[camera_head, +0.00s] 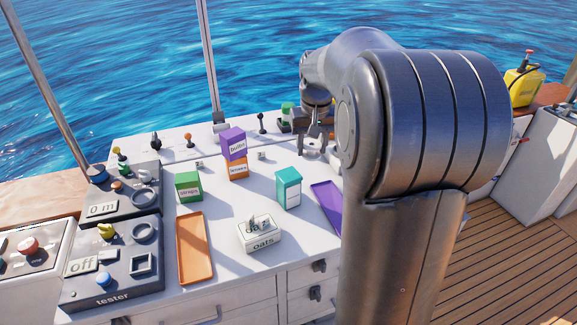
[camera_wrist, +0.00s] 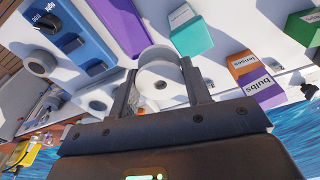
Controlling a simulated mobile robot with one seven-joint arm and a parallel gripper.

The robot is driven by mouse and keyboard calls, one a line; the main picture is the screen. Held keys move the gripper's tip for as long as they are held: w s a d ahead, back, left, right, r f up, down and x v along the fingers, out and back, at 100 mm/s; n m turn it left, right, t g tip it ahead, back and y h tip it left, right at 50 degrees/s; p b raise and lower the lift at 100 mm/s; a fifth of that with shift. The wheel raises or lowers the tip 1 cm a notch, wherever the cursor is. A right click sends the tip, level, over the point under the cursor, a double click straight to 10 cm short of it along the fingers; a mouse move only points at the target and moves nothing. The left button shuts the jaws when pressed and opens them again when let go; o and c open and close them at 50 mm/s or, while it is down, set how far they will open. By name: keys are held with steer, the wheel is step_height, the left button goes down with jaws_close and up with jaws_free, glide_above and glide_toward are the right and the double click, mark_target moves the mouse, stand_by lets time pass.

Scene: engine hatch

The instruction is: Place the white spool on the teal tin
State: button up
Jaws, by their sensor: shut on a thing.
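The white spool (camera_wrist: 160,75) is between the two fingers of my gripper (camera_wrist: 160,85), which is shut on it, in the wrist view. In the head view my gripper (camera_head: 313,140) is at the back of the white counter, behind the teal tin, with the spool (camera_head: 308,151) partly visible at its fingers. The teal tin (camera_head: 288,188) is a box-shaped container standing upright on the counter, with a pale label; nothing is on top of it. It also shows in the wrist view (camera_wrist: 190,30), apart from the spool.
A purple bulbs box (camera_head: 232,143) sits on an orange box (camera_head: 238,168) left of the teal tin. A purple tray (camera_head: 327,205) lies to its right, partly hidden by my arm.

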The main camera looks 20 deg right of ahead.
glide_above(288, 173)
steer(key=f, duration=0.3)
steer(key=shift+s+f, duration=0.2)
steer(key=shift+f, duration=2.15)
steer(key=shift+f, duration=0.15)
steer(key=o, duration=1)
